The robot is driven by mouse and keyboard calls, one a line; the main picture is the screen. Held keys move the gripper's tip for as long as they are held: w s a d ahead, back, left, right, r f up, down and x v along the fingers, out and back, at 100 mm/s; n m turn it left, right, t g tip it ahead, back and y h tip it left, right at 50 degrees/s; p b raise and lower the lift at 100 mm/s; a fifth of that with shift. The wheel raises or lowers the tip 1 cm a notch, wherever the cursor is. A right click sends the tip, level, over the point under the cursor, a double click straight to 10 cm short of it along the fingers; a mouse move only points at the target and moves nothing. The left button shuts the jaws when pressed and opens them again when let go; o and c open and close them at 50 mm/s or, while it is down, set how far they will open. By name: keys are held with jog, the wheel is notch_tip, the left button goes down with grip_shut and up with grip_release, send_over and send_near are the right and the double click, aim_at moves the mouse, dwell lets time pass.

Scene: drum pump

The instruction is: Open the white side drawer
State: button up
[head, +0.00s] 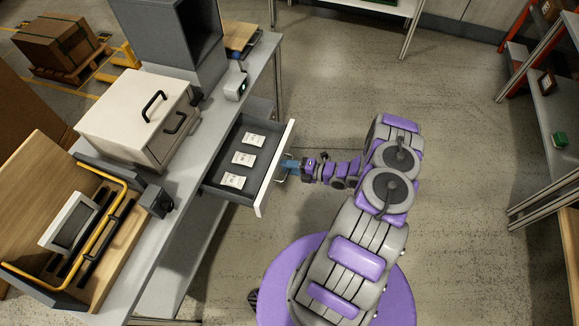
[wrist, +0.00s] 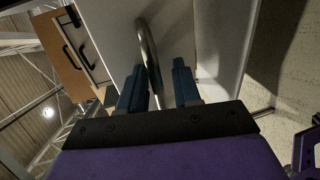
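The white side drawer (head: 275,172) is pulled out from under the workbench, with its grey inside and several small white packets in view. Its white front also fills much of the wrist view (wrist: 213,45). A curved metal handle (wrist: 148,50) stands out from that front. My gripper (head: 290,167) is at the outer face of the drawer front, at the handle. In the wrist view its two blue fingers (wrist: 160,82) are apart, with the handle bar passing between them, nearer the left finger. A gap shows beside the bar at the right finger.
The workbench (head: 190,195) carries a white cabinet (head: 125,112) with black handles, a grey housing and a wooden fixture with a yellow bar. A shelf rack (head: 550,110) stands at the right. The floor (head: 460,190) right of my arm is clear.

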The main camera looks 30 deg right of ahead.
jog(key=p+v, duration=0.2)
jog(key=v, duration=1.5)
jog(key=shift+p, duration=0.35)
jog(key=shift+s+d, duration=0.1)
jog(key=shift+d, duration=0.05)
